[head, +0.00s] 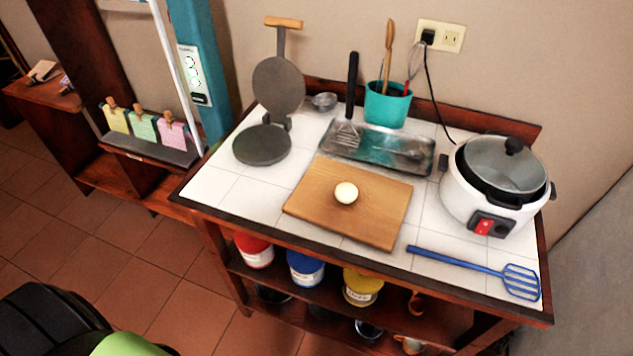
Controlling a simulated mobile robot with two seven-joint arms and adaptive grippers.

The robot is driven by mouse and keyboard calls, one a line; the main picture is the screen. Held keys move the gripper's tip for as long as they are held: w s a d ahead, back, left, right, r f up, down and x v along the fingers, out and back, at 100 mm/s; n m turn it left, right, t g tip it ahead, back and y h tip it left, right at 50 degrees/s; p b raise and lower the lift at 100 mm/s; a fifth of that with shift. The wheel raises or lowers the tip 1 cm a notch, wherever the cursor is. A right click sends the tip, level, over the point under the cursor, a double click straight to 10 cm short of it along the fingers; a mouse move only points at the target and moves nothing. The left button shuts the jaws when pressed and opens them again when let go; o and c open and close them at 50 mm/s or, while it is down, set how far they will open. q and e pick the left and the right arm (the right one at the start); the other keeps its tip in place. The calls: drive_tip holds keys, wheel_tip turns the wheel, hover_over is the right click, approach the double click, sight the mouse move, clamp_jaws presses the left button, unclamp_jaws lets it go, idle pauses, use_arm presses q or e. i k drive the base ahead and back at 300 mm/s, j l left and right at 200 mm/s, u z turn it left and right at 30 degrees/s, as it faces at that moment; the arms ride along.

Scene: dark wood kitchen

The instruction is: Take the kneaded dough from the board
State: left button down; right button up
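A small, round, cream-white ball of dough (346,193) sits on the wooden board (381,224), a little above the board's middle. The board lies flat on the white tiled top of a dark wood table, near its front edge. Nothing touches the dough or covers it. Neither of my grippers shows in the head view.
An open press (262,144) stands at the table's back left. Behind the board are a metal tray (405,157) and a teal utensil cup (387,108). A white cooker (462,200) stands right, with a blue slotted turner (462,262) before it. Jars fill the shelf below.

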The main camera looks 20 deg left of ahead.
sight(346, 193)
drive_tip(key=i+u, duration=0.15)
drive_tip(key=u, duration=0.15)
drive_tip(key=i+u, duration=0.15)
drive_tip(key=u, duration=0.15)
drive_tip(key=k+j+u, duration=0.1)
drive_tip(key=k+j, duration=0.15)
drive_tip(key=j, duration=0.15)
drive_tip(key=i+l, duration=0.35)
drive_tip(key=l, duration=0.2)
